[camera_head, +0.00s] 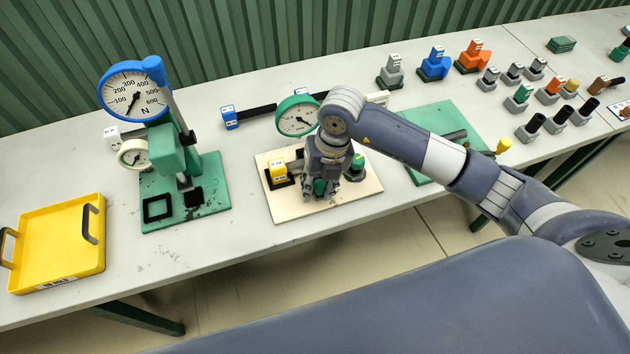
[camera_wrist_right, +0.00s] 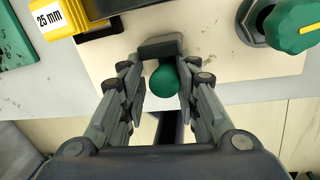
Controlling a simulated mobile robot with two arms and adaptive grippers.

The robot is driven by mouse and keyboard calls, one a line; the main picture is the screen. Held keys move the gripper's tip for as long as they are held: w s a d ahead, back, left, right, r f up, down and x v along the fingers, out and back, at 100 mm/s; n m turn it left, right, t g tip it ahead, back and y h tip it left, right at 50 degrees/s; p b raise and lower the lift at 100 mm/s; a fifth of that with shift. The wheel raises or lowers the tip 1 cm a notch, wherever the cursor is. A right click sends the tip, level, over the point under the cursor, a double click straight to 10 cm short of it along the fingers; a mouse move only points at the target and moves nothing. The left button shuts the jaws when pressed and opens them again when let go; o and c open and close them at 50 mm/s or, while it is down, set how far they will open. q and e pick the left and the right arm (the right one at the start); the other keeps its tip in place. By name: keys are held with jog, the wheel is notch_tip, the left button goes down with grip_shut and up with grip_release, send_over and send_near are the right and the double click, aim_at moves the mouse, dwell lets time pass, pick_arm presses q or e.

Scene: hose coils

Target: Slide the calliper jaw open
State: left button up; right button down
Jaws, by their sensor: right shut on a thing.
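The calliper's cream board (camera_head: 290,205) lies near the table's front edge. A yellow block (camera_head: 278,170) marked "25 mm" (camera_wrist_right: 58,17) sits at its left in a black holder. A green round knob (camera_head: 319,187) lies between the fingers of my right gripper (camera_head: 321,192). In the right wrist view the green ball (camera_wrist_right: 164,81) shows between both fingers, which are shut on it, in front of a dark grey block (camera_wrist_right: 160,46). A green star knob (camera_wrist_right: 292,24) is to its right. My wrist hides much of the calliper. My left gripper is not in view.
A round green-rimmed dial (camera_head: 297,116) stands behind the board. A green press stand with a blue dial (camera_head: 133,91) is to the left, with a yellow tray (camera_head: 60,245) beyond. A green mat (camera_head: 430,122) and several coloured blocks are to the right.

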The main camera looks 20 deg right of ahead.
jog(key=shift+s+d+f, duration=0.15)
jog(key=shift+d+f, duration=0.05)
jog(key=shift+d, duration=0.05)
jog(key=c, duration=1.4)
grip_release()
jog(key=shift+o, duration=0.2)
jog(key=shift+s+d, duration=0.15)
jog(key=shift+d, duration=0.05)
jog(key=shift+r, duration=0.1)
jog(key=shift+r, duration=0.45)
notch_tip(320, 180, up, 11)
jog(key=d, duration=0.2)
jog(key=shift+s+a+f, duration=0.1)
jog(key=shift+s+a, duration=0.05)
